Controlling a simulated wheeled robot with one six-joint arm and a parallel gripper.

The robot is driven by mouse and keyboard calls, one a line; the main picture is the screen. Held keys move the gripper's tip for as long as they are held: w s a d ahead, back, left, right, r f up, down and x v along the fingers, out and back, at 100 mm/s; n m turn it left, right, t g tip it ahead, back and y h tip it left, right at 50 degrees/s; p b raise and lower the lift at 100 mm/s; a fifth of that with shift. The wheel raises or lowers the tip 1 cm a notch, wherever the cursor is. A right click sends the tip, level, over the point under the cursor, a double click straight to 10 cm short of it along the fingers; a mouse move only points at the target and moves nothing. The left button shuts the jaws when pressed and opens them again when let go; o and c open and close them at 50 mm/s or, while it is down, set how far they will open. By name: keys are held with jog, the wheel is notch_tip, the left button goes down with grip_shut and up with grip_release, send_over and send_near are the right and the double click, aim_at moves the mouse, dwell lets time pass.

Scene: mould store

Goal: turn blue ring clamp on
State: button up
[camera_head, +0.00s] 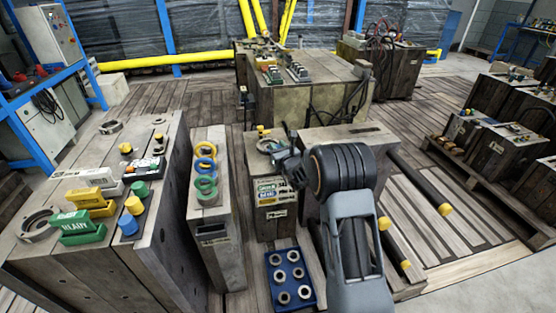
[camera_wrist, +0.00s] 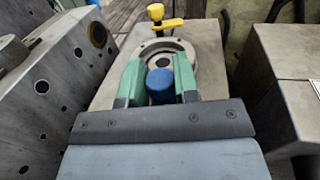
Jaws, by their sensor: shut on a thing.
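The blue clamp knob (camera_wrist: 160,86) is a round blue cap at the near edge of a grey metal ring (camera_wrist: 183,50) on top of a narrow mould block (camera_head: 262,176). My gripper (camera_wrist: 160,72) has its two green fingers on either side of the blue knob and is shut on it. In the head view my gripper (camera_head: 285,150) is over the same block, and the arm hides the knob. A yellow clamp (camera_wrist: 160,20) with a bar handle sits at the ring's far edge. The knob's lower part is hidden.
A wide block (camera_head: 150,180) with coloured clamps stands at the left. A narrow block carries stacked coloured rings (camera_head: 205,168). A blue tray (camera_head: 290,278) of metal rings lies on the floor in front. A larger mould block (camera_head: 360,132) adjoins on the right.

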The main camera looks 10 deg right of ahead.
jog(key=shift+f+m+h+b, duration=0.2)
jog(key=shift+m+h+b, duration=0.15)
jog(key=shift+b, duration=2.15)
jog(key=shift+d+r+h+b, duration=0.15)
jog(key=shift+r+h+b, duration=0.15)
jog(key=shift+b, duration=0.45)
jog(key=o, duration=0.9)
jog(key=shift+s, duration=0.2)
jog(key=s+d+p, duration=0.1)
jog(key=s+p, duration=0.2)
jog(key=s, duration=1)
jog(key=shift+s+d+p, duration=0.15)
jog(key=shift+d+p, duration=0.2)
jog(key=shift+p, duration=0.05)
